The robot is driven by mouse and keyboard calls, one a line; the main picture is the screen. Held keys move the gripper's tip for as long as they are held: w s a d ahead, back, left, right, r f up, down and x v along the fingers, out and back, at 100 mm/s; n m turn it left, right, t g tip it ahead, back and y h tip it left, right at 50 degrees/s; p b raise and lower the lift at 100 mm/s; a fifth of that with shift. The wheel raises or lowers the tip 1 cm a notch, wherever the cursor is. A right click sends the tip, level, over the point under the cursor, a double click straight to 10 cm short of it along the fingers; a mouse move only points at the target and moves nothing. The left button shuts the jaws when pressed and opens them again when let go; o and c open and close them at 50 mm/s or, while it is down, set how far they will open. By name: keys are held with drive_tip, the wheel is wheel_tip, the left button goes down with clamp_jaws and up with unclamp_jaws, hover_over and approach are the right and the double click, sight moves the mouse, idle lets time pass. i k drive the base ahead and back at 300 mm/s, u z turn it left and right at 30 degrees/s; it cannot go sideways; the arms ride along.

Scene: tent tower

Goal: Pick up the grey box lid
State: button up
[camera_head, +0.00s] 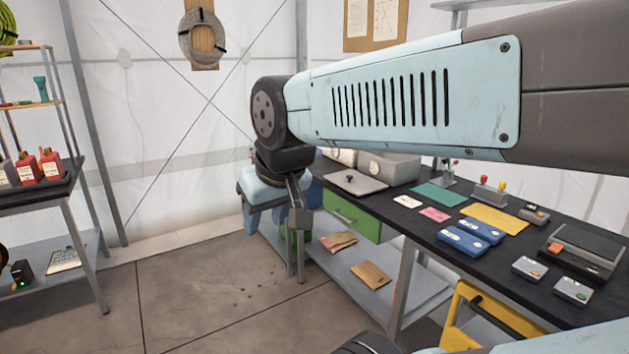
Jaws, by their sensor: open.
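The grey box lid (350,184) is a flat grey plate with a small black knob on top. It lies at the left end of the dark workbench, in front of a grey box (397,168). My arm crosses the upper right of the view and bends down at a dark joint left of the lid. My gripper (299,217) is small in view at the end of the arm, by the bench's left end. It is open and apart from the lid. Part of the wrist is hidden behind the arm.
The workbench (400,212) also holds a green mat (440,194), a yellow mat (495,219), blue cases (472,233) and small devices. A green drawer (350,217) is under the lid's end. A shelf rack (35,200) stands left. Floor between is clear.

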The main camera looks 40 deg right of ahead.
sight(356, 183)
drive_tip(key=u, duration=0.05)
drive_tip(key=i, duration=1.1)
drive_tip(key=z, duration=0.7)
drive_tip(key=i, duration=0.7)
drive_tip(key=z, duration=0.7)
drive_tip(key=k, duration=0.7)
drive_tip(key=z, duration=0.2)
drive_tip(key=i, duration=0.75)
drive_tip(key=u, duration=0.15)
